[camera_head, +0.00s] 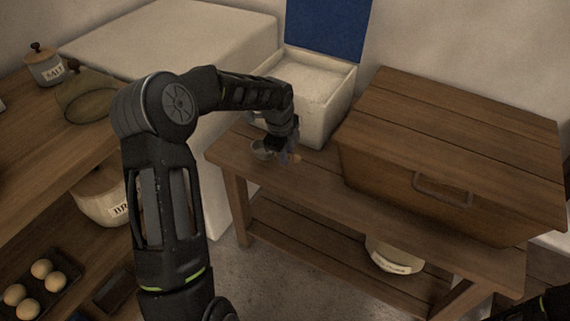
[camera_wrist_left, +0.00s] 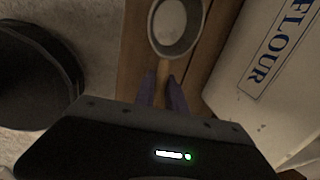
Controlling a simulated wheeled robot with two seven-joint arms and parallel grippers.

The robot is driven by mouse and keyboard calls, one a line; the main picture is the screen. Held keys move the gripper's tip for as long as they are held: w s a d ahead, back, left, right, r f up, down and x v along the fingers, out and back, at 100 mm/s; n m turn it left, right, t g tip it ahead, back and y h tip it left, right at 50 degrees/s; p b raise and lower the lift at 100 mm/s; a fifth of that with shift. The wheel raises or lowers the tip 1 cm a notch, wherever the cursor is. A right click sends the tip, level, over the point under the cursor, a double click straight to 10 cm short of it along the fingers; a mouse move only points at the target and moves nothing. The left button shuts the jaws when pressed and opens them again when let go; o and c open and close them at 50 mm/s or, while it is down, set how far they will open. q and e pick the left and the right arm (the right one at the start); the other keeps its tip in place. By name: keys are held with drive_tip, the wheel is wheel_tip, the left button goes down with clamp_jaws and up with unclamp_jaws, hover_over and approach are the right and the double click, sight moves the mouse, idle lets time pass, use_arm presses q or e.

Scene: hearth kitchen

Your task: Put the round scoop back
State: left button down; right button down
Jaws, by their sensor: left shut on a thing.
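The round scoop (camera_head: 262,150) shows as a small pale bowl just above or on the wooden table, in front of the flour bin. In the left wrist view its round grey bowl (camera_wrist_left: 176,24) lies beyond my fingertips, with a pale inside. My left gripper (camera_head: 286,156) is shut on the scoop's handle, which is mostly hidden between the purple fingers (camera_wrist_left: 163,88). I cannot tell whether the scoop touches the table. My right gripper is out of view; only a dark bit of my arm shows at the bottom right.
The flour bin (camera_head: 336,116) stands open with its blue lid (camera_head: 328,25) raised and white flour inside. A wooden chest (camera_head: 440,150) stands to its right on the table (camera_head: 300,190). A white block is behind, and shelves with eggs (camera_head: 42,268) are at left.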

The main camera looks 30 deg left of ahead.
sight(287, 171)
use_arm(q)
drive_tip(key=shift+s+x, duration=0.2)
drive_tip(key=shift+x, duration=0.7)
drive_tip(key=shift+s+x, duration=0.2)
drive_tip(key=shift+x, duration=0.7)
drive_tip(key=shift+f+b, duration=0.15)
drive_tip(key=shift+b, duration=0.15)
drive_tip(key=shift+f, duration=0.15)
drive_tip(key=c, duration=1.4)
unclamp_jaws()
drive_tip(key=p+v, duration=0.1)
drive_tip(key=v, duration=1.1)
drive_tip(key=shift+r, duration=0.25)
